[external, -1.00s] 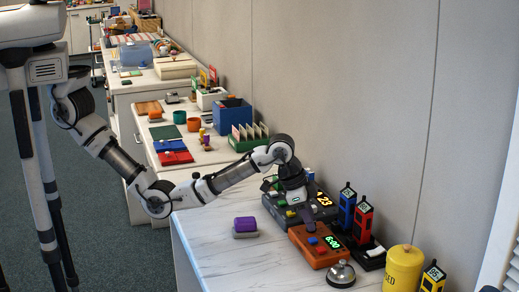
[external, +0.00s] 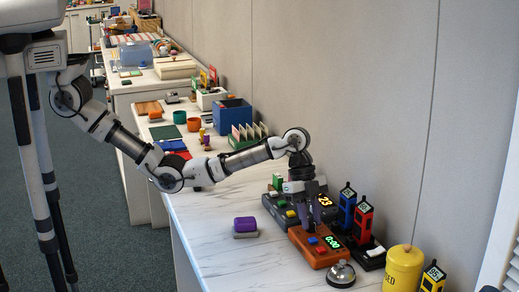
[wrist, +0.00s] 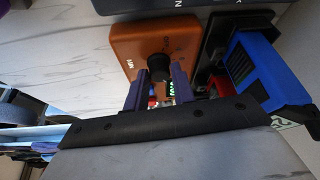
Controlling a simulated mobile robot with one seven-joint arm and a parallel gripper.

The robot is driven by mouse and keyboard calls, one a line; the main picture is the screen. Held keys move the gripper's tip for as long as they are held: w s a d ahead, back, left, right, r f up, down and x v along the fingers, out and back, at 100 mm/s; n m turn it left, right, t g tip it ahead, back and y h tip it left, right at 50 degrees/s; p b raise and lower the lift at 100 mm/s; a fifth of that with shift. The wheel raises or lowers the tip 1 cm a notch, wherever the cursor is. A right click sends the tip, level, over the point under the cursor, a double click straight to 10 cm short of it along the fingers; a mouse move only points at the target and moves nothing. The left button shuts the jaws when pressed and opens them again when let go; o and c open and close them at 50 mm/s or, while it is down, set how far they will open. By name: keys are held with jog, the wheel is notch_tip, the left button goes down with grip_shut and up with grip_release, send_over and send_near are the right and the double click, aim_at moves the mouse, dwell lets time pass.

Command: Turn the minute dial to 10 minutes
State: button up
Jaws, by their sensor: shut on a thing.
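The orange timer box (external: 318,250) stands on the white counter under my gripper. It has a blue and a red button and a green lit display (external: 331,241), which seems to read 0:00, though the digits are small. In the wrist view the orange box (wrist: 122,43) shows the black minute dial (wrist: 159,66), with white lettering including MIN beside it. My gripper (wrist: 159,76) has its two purple fingers on either side of the dial and is shut on it. In the external view my gripper (external: 312,212) points down at the box and hides the dial.
A dark grey device (external: 283,212) with lit digits stands just behind the orange box. Blue (external: 347,208) and red (external: 363,222) handsets stand close on its right. A silver bell (external: 341,273) and a yellow canister (external: 402,268) are in front. The counter to the left is mostly clear.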

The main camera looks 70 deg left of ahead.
jog(key=shift+m+g, duration=0.5)
jog(key=shift+m, duration=0.6)
jog(key=shift+b, duration=0.3)
jog(key=o, duration=1)
jog(key=shift+w, duration=0.1)
jog(key=v, duration=1.4)
jog(key=shift+b, duration=0.3)
jog(key=shift+d, duration=0.1)
